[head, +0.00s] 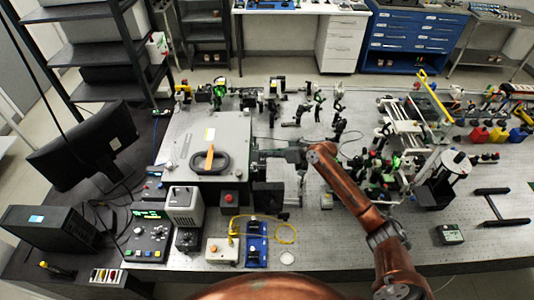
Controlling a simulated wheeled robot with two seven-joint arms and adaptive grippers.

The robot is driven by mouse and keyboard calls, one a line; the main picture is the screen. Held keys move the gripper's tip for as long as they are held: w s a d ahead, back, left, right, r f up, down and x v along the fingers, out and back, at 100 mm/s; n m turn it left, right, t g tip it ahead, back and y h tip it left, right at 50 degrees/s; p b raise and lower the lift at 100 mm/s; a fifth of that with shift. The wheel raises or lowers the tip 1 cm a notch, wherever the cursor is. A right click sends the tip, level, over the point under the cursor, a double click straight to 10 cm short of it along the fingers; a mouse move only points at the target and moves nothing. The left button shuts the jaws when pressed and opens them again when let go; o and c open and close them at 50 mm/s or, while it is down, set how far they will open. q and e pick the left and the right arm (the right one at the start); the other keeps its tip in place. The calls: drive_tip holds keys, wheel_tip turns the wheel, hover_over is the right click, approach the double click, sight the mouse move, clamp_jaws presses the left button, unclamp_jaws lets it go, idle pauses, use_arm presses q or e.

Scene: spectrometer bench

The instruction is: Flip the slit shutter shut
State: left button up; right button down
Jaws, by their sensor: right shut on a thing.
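A large grey spectrometer box (185,145) lies on the left half of the bench, with a black ring and an orange-handled piece on its lid. My right gripper (262,154) is dark, at the end of the copper arm coming in from the lower right. It is at the box's right side and shut on a small part there, which I take to be the slit shutter. The fingers hide that part, so I cannot tell how the shutter stands. My left gripper is not in view.
Optic mounts (275,90) stand behind the gripper, and green-lit optics (375,175) crowd the right. A black block (268,195), a red-button box (229,199) and a yellow cable (285,232) lie in front. The front right of the bench is fairly clear.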

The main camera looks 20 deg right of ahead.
idle(0.4)
drive_tip(key=c, duration=2.3)
unclamp_jaws()
drive_tip(key=shift+d, duration=0.1)
drive_tip(key=v, duration=1.2)
